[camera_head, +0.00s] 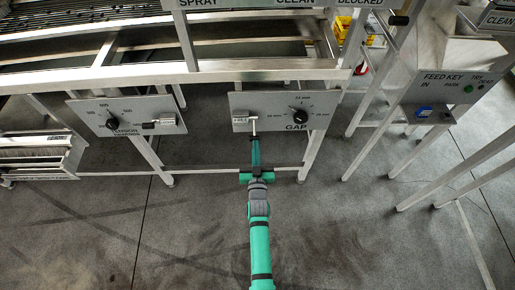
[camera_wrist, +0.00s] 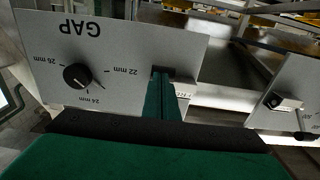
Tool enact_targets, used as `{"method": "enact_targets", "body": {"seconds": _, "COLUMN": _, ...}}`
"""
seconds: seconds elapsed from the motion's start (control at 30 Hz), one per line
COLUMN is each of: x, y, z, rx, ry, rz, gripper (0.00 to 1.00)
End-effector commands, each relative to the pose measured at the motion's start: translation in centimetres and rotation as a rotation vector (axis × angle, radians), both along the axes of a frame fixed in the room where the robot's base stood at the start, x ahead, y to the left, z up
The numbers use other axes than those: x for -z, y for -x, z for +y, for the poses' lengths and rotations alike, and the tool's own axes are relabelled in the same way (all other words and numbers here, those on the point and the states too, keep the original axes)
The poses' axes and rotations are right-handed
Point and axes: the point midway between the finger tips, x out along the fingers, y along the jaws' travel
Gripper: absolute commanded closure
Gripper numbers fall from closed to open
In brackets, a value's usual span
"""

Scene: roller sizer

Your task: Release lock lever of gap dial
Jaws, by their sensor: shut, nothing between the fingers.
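The grey gap panel (camera_head: 272,97) hangs below the frame, with a black round gap dial (camera_head: 299,116) on its right half. Its silver lock lever (camera_head: 253,123) is at the panel's left, pointing down. In the wrist view the panel (camera_wrist: 125,50) appears upside down, with the dial (camera_wrist: 77,76) left of my fingers. My green gripper (camera_head: 254,138) is shut and empty, its tips at the lever's lower end. Whether they touch it is unclear. In the wrist view my gripper (camera_wrist: 162,75) hides most of the lever; a small labelled part (camera_wrist: 184,95) shows beside the fingers.
A similar panel (camera_head: 85,104) to the left carries another dial (camera_head: 112,123) and a sideways lever (camera_head: 163,122). A feed key box (camera_head: 430,90) stands at the right. Metal legs and a low crossbar (camera_head: 210,171) surround the panel. The floor in front is open.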

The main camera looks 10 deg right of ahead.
Motion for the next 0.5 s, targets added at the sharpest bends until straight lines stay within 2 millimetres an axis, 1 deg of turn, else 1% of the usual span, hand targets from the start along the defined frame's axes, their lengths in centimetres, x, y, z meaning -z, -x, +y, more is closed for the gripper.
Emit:
{"method": "enact_targets", "body": {"seconds": 0.03, "x": 0.5, "y": -0.5, "z": 0.6, "rx": -0.009, "ry": -0.004, "rz": 0.024, "gripper": 1.0}}
{"method": "enact_targets", "body": {"seconds": 0.07, "x": 0.2, "y": -0.3, "z": 0.6, "rx": -0.008, "ry": -0.003, "rz": 0.022, "gripper": 1.0}}
{"method": "enact_targets", "body": {"seconds": 0.37, "x": -2.5, "y": 2.3, "z": -0.2, "rx": 0.011, "ry": 0.0, "rz": -0.004, "gripper": 1.0}}
{"method": "enact_targets", "body": {"seconds": 0.5, "x": -0.7, "y": 3.0, "z": -0.1, "rx": 0.011, "ry": -0.001, "rz": -0.003, "gripper": 1.0}}
